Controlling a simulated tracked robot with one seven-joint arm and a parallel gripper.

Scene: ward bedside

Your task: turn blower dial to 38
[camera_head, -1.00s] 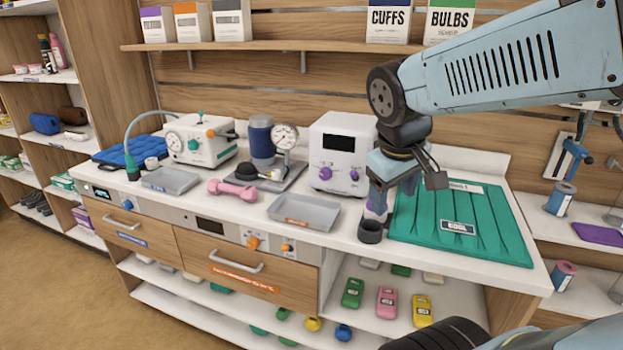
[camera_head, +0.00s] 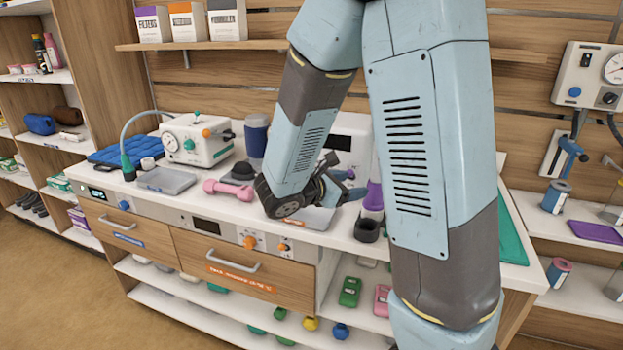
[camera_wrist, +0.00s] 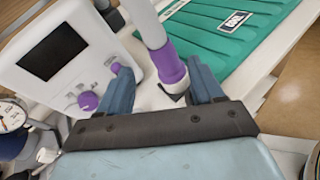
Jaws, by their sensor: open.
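A white box unit (camera_head: 347,122) with a dark screen stands at the back of the counter. In the head view my arm hides its dials. The wrist view shows the unit (camera_wrist: 28,75) with a large purple dial (camera_wrist: 88,100) and a smaller purple knob (camera_wrist: 115,68). No label or dial reading is legible, so I cannot tell which control is the blower dial. My gripper (camera_head: 352,184) is open in front of the unit. In the wrist view the gripper (camera_wrist: 162,88) has its fingers apart, with the dials beyond the left finger.
A white tube with a purple collar (camera_wrist: 168,62) shows between the fingers, contact unclear; its dark holder (camera_head: 367,230) is at the counter edge. A green mat (camera_wrist: 225,30) lies right. A pink dumbbell (camera_head: 228,190) lies left. Orange knobs (camera_head: 250,242) and a blue knob (camera_head: 123,205) are on the front panel.

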